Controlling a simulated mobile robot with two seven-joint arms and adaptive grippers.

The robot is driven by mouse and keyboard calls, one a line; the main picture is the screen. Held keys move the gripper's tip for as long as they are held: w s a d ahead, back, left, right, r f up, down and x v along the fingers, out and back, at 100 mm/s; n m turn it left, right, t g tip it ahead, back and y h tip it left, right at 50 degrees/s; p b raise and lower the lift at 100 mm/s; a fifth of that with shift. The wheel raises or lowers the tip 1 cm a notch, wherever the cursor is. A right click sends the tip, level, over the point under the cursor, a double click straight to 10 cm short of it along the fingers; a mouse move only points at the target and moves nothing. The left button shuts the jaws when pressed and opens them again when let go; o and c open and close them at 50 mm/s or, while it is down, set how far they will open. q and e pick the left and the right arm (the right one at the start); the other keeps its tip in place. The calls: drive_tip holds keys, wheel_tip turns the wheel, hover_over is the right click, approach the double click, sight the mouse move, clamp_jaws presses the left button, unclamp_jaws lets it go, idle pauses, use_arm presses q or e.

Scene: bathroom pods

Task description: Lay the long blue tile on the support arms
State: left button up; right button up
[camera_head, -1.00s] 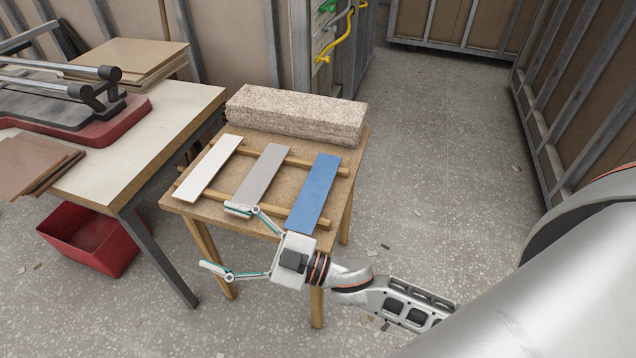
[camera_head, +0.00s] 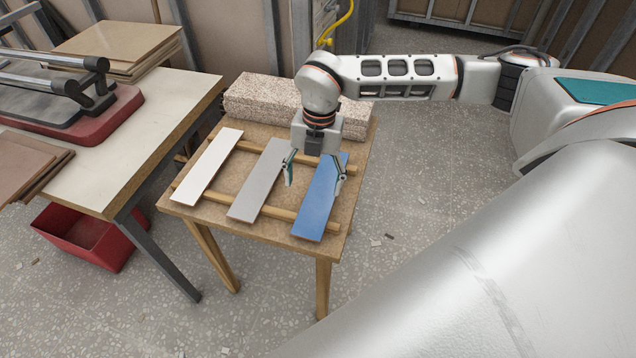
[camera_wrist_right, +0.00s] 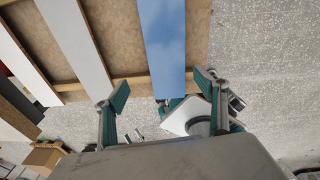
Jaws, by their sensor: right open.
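The long blue tile (camera_head: 320,203) lies flat on two wooden battens at the right end of a small wooden table. It also shows in the right wrist view (camera_wrist_right: 163,45). My right gripper (camera_head: 314,182) is above the table, fingers pointing down. It is open and empty, one finger over the gap beside the grey tile, the other near the blue tile's right edge. In the right wrist view the blue tile lies beyond the spread fingers (camera_wrist_right: 162,88). Contact with the tile cannot be told. My left gripper is not in view. I cannot make out the support arms with certainty.
A grey tile (camera_head: 258,185) and a white tile (camera_head: 207,165) lie left of the blue one. A speckled block (camera_head: 262,98) stands at the table's back. The left bench (camera_head: 150,110) carries a red-based device with metal bars (camera_head: 50,63). A red bin (camera_head: 85,235) is below.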

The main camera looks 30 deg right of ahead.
sight(323, 189)
drive_tip(key=shift+m+t+h, duration=0.3)
drive_tip(key=shift+m+h, duration=0.2)
drive_tip(key=shift+h, duration=0.2)
drive_tip(key=d, duration=0.1)
drive_tip(key=w+d, duration=0.1)
drive_tip(key=d+r, duration=0.1)
drive_tip(key=shift+w+d+r, duration=0.1)
drive_tip(key=shift+w+d, duration=0.3)
drive_tip(key=shift+d+f, duration=0.2)
drive_tip(key=shift+f, duration=0.1)
drive_tip(key=shift+w+f, duration=0.15)
drive_tip(key=shift+f, duration=1.6)
drive_tip(key=shift+w+f, duration=0.1)
drive_tip(key=shift+f, duration=1.6)
drive_tip(key=c, duration=1.5)
